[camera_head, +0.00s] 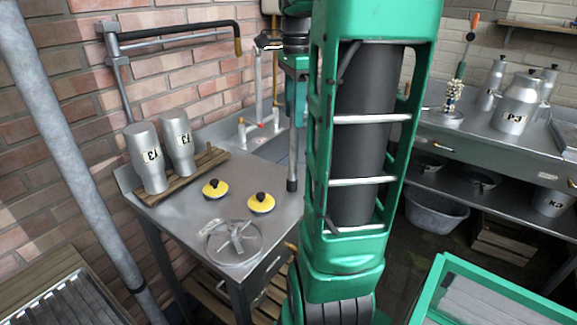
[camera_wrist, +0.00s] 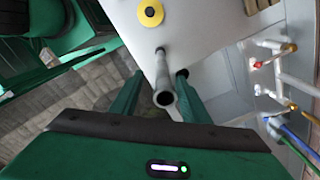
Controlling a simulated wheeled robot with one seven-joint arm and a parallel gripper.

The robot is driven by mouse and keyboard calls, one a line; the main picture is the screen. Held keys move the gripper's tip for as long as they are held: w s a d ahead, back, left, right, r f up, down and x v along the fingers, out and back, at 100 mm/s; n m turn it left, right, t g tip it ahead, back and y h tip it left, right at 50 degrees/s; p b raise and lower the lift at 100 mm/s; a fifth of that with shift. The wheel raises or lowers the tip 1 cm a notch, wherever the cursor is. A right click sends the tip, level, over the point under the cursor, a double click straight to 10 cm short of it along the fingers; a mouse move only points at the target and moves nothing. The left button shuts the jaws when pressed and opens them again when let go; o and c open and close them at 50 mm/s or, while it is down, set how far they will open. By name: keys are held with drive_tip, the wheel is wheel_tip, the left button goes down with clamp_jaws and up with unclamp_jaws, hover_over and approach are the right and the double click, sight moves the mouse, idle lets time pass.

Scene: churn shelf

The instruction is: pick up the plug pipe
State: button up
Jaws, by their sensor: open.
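The plug pipe is a slim grey tube. In the wrist view the plug pipe (camera_wrist: 161,72) shows its open round end towards the camera, and its far end meets the pale metal counter. In the head view the plug pipe (camera_head: 292,150) stands upright at the near left side of the sink, its top hidden by my gripper. My gripper (camera_wrist: 160,76) is open, with one green finger on each side of the pipe. Gaps show between the pipe and both fingers in the wrist view.
The sink (camera_head: 272,147) has taps (camera_head: 258,122) behind it. Two yellow-rimmed lids (camera_head: 261,202), a metal wheel-like ring (camera_head: 233,243) and a wooden rack (camera_head: 205,162) with two metal cans (camera_head: 147,158) are on the counter. My arm hides much of the middle.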

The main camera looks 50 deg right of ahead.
sight(294, 149)
wheel_tip(294, 149, down, 4)
drive_tip(key=shift+w+a, duration=0.1)
drive_tip(key=shift+c, duration=0.7)
clamp_jaws()
drive_tip(key=shift+r, duration=0.2)
